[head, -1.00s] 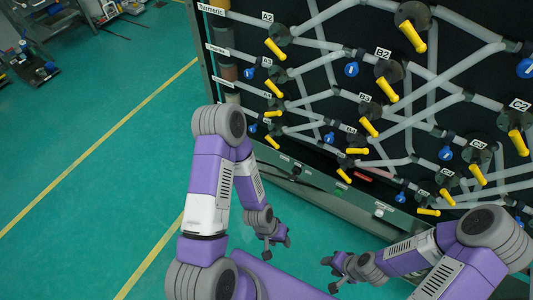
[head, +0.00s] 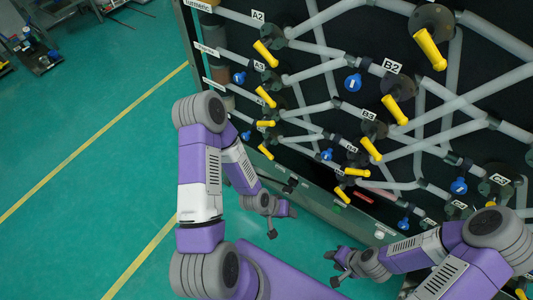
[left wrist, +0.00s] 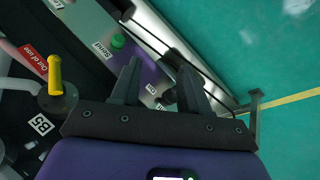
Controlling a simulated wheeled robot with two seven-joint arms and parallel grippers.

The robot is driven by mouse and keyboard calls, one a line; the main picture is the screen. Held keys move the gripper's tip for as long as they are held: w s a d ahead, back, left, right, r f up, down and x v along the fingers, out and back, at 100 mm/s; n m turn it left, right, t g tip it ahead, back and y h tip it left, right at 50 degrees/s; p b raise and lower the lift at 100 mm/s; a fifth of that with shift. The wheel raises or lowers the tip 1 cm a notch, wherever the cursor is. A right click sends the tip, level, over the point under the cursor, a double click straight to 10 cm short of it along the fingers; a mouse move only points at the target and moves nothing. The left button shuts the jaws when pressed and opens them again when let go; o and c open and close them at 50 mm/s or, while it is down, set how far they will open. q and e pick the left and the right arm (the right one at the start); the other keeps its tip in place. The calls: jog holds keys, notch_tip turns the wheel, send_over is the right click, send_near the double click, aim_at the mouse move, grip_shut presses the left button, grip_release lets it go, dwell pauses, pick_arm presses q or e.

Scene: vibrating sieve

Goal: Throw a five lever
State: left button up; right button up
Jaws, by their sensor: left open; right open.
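The sieve's black panel carries a left column of yellow levers in the head view. The lowest lever of that column (head: 266,152) is probably A5; its label is not readable. It points down and right. Above it are the A3 lever (head: 266,97) and the A2 lever (head: 265,53). My left gripper (head: 280,221) is open and empty, below that column and apart from it. In the left wrist view its fingers (left wrist: 157,68) are spread, beside a yellow lever (left wrist: 55,76) near a B5 label. My right gripper (head: 332,268) is open and empty, low in front of the panel.
Pale pipes, blue valves (head: 353,83) and other yellow levers such as B2 (head: 396,109) crowd the panel. A red out-of-use tag (left wrist: 33,60) and a green button (left wrist: 117,41) show in the left wrist view. Green floor (head: 90,150) left of the panel is free.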

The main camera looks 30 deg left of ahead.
pick_arm(q)
jog(key=w+a+n+t+y+b, duration=0.1)
jog(key=w+a+n+t+b, duration=0.3)
jog(key=w+a+t+b, duration=0.45)
jog(key=n+t+y+b, duration=0.2)
jog(key=t+y, duration=0.1)
send_near(266, 152)
jog(key=f+x, duration=0.1)
jog(key=x, duration=0.3)
jog(key=b+x, duration=0.1)
jog(key=x, duration=0.5)
jog(key=shift+w+a+r+b, duration=0.1)
jog(key=shift+w+a+b, duration=0.1)
jog(key=shift+w+b, duration=0.15)
jog(key=shift+s, duration=0.1)
pick_arm(e)
notch_tip(266, 152, down, 14)
